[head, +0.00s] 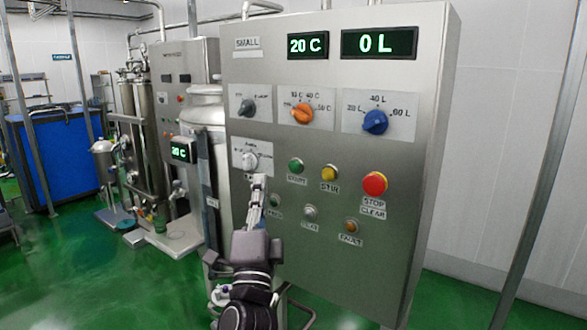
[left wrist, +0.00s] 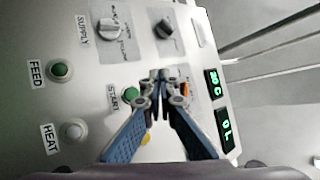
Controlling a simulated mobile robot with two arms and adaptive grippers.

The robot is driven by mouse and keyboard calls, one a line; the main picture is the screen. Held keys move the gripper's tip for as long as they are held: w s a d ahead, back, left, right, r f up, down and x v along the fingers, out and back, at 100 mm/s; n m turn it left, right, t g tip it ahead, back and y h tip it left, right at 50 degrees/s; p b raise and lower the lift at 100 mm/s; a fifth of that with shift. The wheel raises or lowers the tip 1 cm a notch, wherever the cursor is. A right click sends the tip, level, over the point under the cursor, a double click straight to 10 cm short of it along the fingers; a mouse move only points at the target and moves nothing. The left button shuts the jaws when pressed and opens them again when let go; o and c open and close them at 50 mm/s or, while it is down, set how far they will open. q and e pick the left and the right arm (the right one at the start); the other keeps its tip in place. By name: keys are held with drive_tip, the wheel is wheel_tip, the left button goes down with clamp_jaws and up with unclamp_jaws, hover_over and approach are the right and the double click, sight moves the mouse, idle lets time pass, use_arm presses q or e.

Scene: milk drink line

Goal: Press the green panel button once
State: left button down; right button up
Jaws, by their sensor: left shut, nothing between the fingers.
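The steel control panel (head: 330,240) fills the middle of the head view. The green button labelled START (head: 296,166) sits left of the yellow button. It also shows in the left wrist view (left wrist: 131,94), just left of the fingertips. A darker green button labelled FEED (head: 276,200) is lower left on the panel, and it shows in the left wrist view (left wrist: 63,71). My left gripper (head: 258,182) is shut and empty in front of the panel, below the white knob. Its fingertips also meet in the left wrist view (left wrist: 160,76). Contact with the panel cannot be told. My right gripper is out of view.
Near the gripper are the white supply knob (head: 250,160), yellow STIR button (head: 329,173), grey HEAT button (head: 310,212) and red STOP button (head: 375,184). Displays read 20 C (head: 307,45) and 0 L (head: 379,43). A steel tank (head: 205,110) stands behind, left.

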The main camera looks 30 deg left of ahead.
sight(294, 167)
use_arm(q)
drive_tip(key=shift+w+d+b, duration=0.2)
drive_tip(key=shift+w+b, duration=0.5)
drive_tip(key=shift+w, duration=1.4)
drive_tip(key=shift+w+d+b, duration=0.15)
drive_tip(key=shift+w+b, duration=0.5)
drive_tip(key=shift+w, duration=1.4)
drive_tip(key=shift+w, duration=0.4)
drive_tip(key=shift+w+b, duration=0.4)
drive_tip(key=shift+b, duration=0.15)
drive_tip(key=shift+s, duration=0.1)
drive_tip(key=shift+s+p, duration=0.4)
drive_tip(key=shift+s, duration=0.35)
